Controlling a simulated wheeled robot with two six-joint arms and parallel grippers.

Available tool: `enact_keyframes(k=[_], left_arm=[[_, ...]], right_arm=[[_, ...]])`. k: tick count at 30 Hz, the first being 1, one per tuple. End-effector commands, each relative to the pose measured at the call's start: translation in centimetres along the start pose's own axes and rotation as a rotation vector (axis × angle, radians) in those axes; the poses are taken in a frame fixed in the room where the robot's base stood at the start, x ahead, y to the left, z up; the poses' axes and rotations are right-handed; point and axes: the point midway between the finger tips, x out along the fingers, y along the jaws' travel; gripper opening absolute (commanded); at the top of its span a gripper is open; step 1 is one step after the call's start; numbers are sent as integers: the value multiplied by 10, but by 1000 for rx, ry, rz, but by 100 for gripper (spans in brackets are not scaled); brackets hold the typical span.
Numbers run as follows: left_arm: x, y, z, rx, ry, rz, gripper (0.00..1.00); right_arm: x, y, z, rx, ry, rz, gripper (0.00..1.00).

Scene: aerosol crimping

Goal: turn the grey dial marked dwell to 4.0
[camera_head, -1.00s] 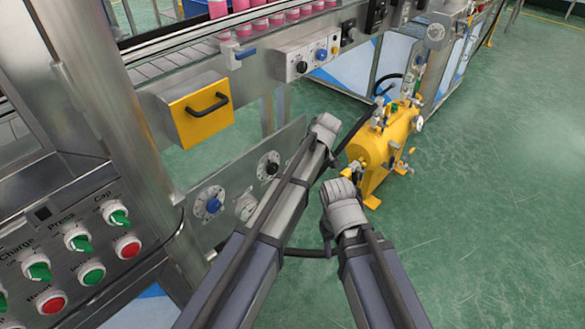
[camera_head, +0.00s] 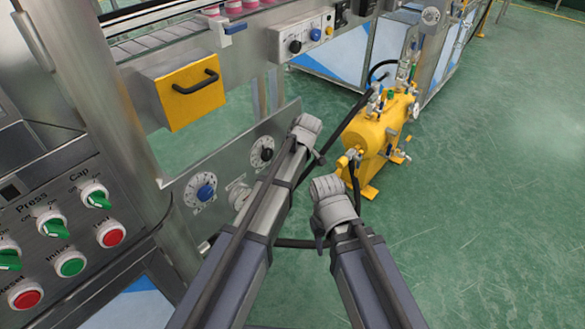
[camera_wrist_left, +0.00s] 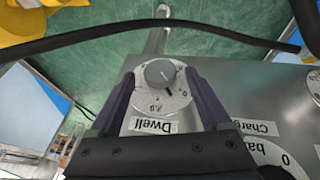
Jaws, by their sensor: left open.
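The grey dwell dial (camera_wrist_left: 160,78) is in the left wrist view, a round knob with a dark pointer line on a pale marked disc above the label "Dwell". The pointer slants toward the lower right in that view; its exact reading is too small to tell. My left gripper (camera_wrist_left: 160,75) is open, one dark finger on each side of the dial; I cannot tell whether they touch it. In the head view the grey dial (camera_head: 239,194) is partly hidden by my left arm, which also hides the left gripper. My right arm is bent at the right; its gripper does not show.
A blue dial (camera_head: 202,190) and a black dial (camera_head: 262,152) share the panel. A button console (camera_head: 60,225) is at the left, a yellow drawer (camera_head: 185,98) above. A yellow tank (camera_head: 378,135) stands right of the arms. A dark hose crosses the wrist view.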

Motion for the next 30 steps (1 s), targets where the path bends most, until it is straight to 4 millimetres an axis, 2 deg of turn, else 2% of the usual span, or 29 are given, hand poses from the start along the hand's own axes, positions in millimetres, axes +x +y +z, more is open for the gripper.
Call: enact_keyframes(k=[1,3,13,30], left_arm=[[11,0,2,0,0,0,81],[15,0,1,0,0,0,81],[16,0,0,0,0,0,81],[16,0,0,0,0,0,17]], right_arm=[[10,-1,-1,-1,1,-1,50],[14,-2,-1,-2,1,-1,50],[14,-2,-1,-3,1,-2,50],[14,-2,-1,-3,1,-2,50]])
